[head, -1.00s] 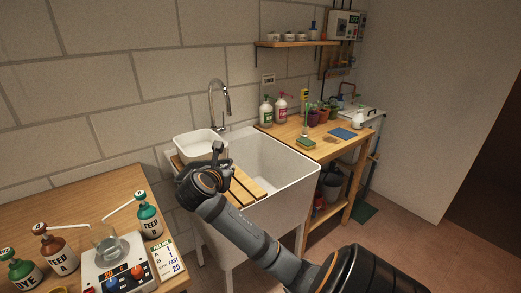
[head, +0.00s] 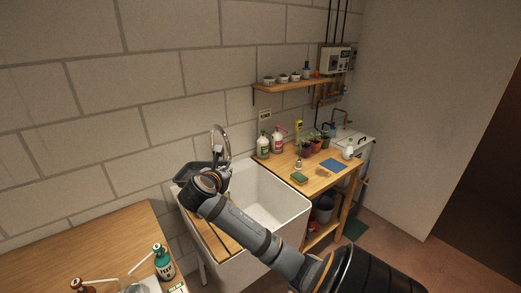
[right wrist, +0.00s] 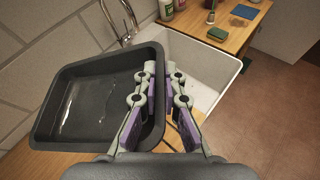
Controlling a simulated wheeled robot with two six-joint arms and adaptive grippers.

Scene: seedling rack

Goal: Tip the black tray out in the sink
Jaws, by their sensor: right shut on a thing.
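The black tray (right wrist: 80,140) shows in the right wrist view, with bright glints on its floor that look like liquid. In the head view the tray (head: 184,173) is partly hidden behind my right gripper (head: 214,172). In the right wrist view my right gripper (right wrist: 163,74) is shut on the tray's right rim. The tray looks about level, at the left end of the white sink (head: 272,204). The sink basin (right wrist: 206,90) lies to its right. I cannot tell whether the tray touches anything below. My left gripper is not in view.
A curved tap (head: 229,142) stands behind the sink, close to the tray. Wooden slats (head: 213,235) span the sink's left part. The right bench (head: 318,176) holds a green sponge (head: 299,178), bottles and pots. Bottles stand on the left table (head: 100,240).

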